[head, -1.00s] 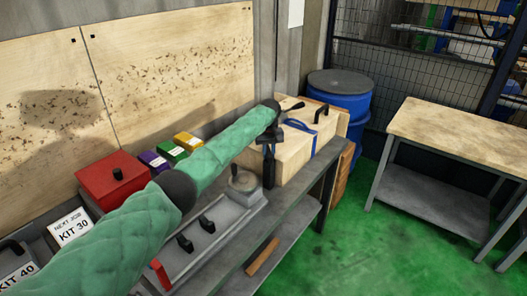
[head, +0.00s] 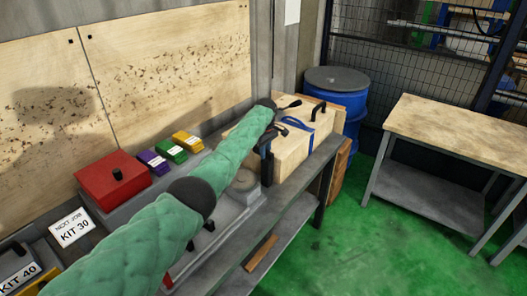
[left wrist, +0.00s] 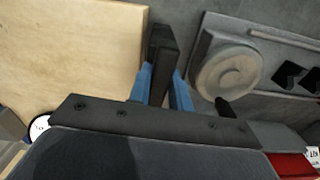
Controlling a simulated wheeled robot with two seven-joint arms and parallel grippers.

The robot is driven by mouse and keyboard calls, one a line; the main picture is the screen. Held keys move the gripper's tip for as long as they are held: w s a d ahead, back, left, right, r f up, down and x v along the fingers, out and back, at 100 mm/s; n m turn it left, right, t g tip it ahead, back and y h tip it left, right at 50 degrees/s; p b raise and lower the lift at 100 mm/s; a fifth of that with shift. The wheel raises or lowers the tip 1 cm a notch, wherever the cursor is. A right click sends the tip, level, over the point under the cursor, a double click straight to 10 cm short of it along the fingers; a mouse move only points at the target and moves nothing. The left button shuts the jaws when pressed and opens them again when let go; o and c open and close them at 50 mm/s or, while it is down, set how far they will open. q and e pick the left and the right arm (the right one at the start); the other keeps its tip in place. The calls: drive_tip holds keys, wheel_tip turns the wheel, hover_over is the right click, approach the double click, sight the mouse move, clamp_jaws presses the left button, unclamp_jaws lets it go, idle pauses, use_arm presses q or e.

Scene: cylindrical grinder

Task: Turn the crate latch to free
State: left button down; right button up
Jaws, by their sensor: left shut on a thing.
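The wooden crate (head: 292,152) stands at the far end of the grey bench, with a blue band and a black handle on top. Its pale wood fills the left of the left wrist view (left wrist: 75,55). My left gripper (left wrist: 162,85) has blue fingers shut around a dark upright bar (left wrist: 161,50) beside the crate, apparently the latch handle. In the head view, the dark bar (head: 267,170) hangs near the crate's near end. My left forearm hides part of that area, so the latch's mount and exact angle are unclear. My right gripper is out of view.
A round pale disc on a grey fixture (left wrist: 226,72) lies close beside the gripper. A red box (head: 112,182) and small purple, green and yellow boxes stand along the wall. A blue barrel (head: 345,100) is behind the crate.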

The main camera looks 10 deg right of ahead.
use_arm(q)
drive_tip(key=shift+r, duration=0.1)
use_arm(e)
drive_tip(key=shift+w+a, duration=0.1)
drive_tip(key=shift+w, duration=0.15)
use_arm(q)
drive_tip(key=c, duration=1.3)
unclamp_jaws()
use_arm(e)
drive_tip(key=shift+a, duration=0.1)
use_arm(q)
drive_tip(key=shift+r, duration=0.2)
wheel_tip(320, 180, up, 7)
drive_tip(key=b, duration=0.3)
drive_tip(key=shift+w+f, duration=0.1)
drive_tip(key=shift+f, duration=0.1)
drive_tip(key=shift+r, duration=0.35)
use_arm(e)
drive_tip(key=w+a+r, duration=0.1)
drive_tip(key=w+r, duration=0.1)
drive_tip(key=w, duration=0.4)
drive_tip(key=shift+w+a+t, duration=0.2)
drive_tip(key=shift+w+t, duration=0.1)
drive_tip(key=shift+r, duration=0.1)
